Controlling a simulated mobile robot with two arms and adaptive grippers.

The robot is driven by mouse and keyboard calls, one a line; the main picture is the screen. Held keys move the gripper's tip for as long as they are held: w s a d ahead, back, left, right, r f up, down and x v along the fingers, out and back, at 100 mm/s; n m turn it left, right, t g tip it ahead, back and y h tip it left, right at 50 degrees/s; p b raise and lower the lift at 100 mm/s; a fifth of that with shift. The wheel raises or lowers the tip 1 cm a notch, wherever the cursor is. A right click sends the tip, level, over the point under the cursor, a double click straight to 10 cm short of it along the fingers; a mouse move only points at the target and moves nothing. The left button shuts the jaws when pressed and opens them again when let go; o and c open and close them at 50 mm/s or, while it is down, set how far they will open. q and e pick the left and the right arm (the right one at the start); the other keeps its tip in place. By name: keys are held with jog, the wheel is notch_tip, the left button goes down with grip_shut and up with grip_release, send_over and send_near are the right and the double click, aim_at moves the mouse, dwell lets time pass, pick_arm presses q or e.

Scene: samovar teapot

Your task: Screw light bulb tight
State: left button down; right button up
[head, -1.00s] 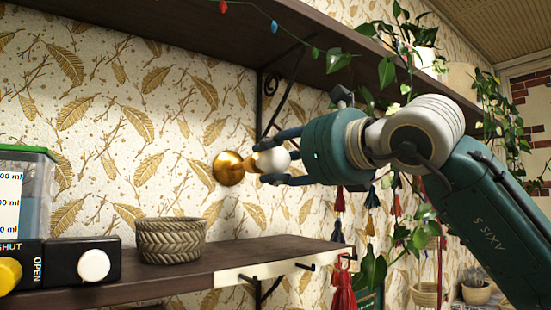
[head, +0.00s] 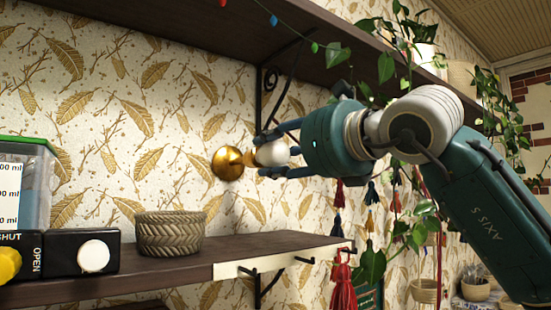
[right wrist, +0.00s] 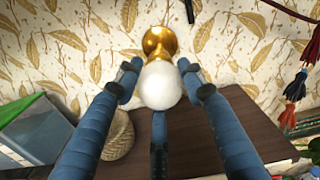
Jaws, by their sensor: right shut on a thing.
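A round white light bulb (head: 273,153) is held between the fingers of my right gripper (head: 274,152), in front of the wallpapered wall. The bulb also shows in the right wrist view (right wrist: 158,86), with blue fingers on both sides and one below it. A brass wall socket (head: 227,163) is fixed to the wall just left of the bulb; it also shows in the right wrist view (right wrist: 159,42). The bulb's neck lines up with the socket and meets it; how deep it sits cannot be told. My left gripper is not in view.
A dark shelf (head: 190,265) below carries a woven basket (head: 169,233), a box with a white button (head: 95,256) and a green-lidded container (head: 35,185). An upper shelf (head: 240,40) with an iron bracket and hanging plants (head: 386,66) is close above my right arm.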

jog(key=shift+s+d+r+m+b, duration=0.2)
jog(key=shift+r+m+b, duration=0.15)
jog(key=shift+m+b, duration=0.75)
jog(key=m+b, duration=0.2)
jog(key=shift+w+m, duration=0.1)
jog(key=shift+m, duration=0.2)
jog(key=m+b, duration=0.3)
jog(key=shift+d+m, duration=0.1)
jog(key=shift+m, duration=0.2)
jog(key=m+b, duration=0.2)
jog(key=m, duration=0.1)
jog(key=shift+m, duration=0.3)
jog(key=m+b, duration=0.2)
jog(key=m, duration=0.2)
jog(key=shift+m, duration=0.3)
jog(key=m+b, duration=0.1)
jog(key=m, duration=0.1)
jog(key=m+b, duration=0.1)
jog(key=m, duration=0.1)
jog(key=shift+w+f+m, duration=0.15)
jog(key=shift+m, duration=0.25)
